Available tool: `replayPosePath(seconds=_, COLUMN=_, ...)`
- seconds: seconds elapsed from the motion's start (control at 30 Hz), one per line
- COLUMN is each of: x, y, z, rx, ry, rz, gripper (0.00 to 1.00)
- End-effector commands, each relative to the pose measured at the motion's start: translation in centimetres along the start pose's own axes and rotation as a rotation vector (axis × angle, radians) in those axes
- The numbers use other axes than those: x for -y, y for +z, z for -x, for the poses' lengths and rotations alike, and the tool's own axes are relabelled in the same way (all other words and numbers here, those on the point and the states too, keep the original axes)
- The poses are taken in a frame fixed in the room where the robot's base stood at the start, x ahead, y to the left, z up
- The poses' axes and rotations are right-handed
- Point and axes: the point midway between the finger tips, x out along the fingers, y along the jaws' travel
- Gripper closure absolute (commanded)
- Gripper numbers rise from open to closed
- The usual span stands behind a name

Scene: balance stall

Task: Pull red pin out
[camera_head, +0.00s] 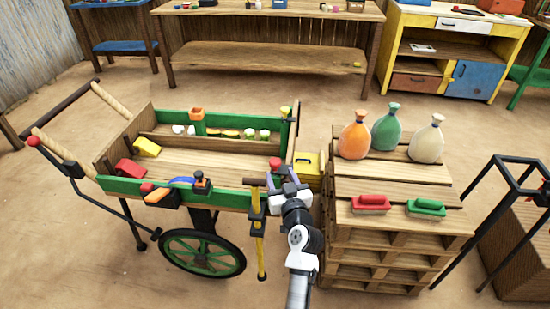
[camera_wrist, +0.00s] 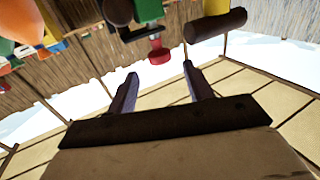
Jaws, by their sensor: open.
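A red knob, likely the red pin's head (camera_head: 274,163), shows at the right end of the green-sided cart, just beyond my gripper. My gripper (camera_head: 280,174) is open, its two fingers spread near that cart end. In the wrist view, my open gripper (camera_wrist: 160,70) has nothing between its fingers. A small red piece (camera_wrist: 159,56) with a dark part shows just past the fingertips; I cannot tell for sure that it is the same pin. The pin's shaft is not clearly visible.
The cart's green side rail (camera_head: 135,188) carries an orange and blue tool. A brown crossbar handle (camera_wrist: 215,25) on a yellow-and-black post is close to my gripper. Stacked pallets (camera_head: 385,222) with sacks and brushes stand right. Open floor lies behind the cart.

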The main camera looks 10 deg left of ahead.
Motion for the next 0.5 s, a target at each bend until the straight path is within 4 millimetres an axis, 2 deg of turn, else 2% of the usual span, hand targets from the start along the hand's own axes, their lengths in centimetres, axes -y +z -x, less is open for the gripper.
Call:
replayPosePath(seconds=0.03, x=0.0, y=-0.5, z=-1.2, rx=0.001, ry=-0.002, rz=0.001, gripper=0.49)
replayPosePath(seconds=0.2, x=0.0, y=-0.4, z=-4.4, rx=0.0, ry=0.0, rz=0.003, gripper=0.49)
replayPosePath(seconds=0.33, x=0.0, y=-0.2, z=-6.0, rx=0.0, ry=0.0, rz=0.002, gripper=0.49)
replayPosePath(seconds=0.5, x=0.0, y=-0.1, z=-6.9, rx=0.0, ry=0.001, rz=0.001, gripper=0.49)
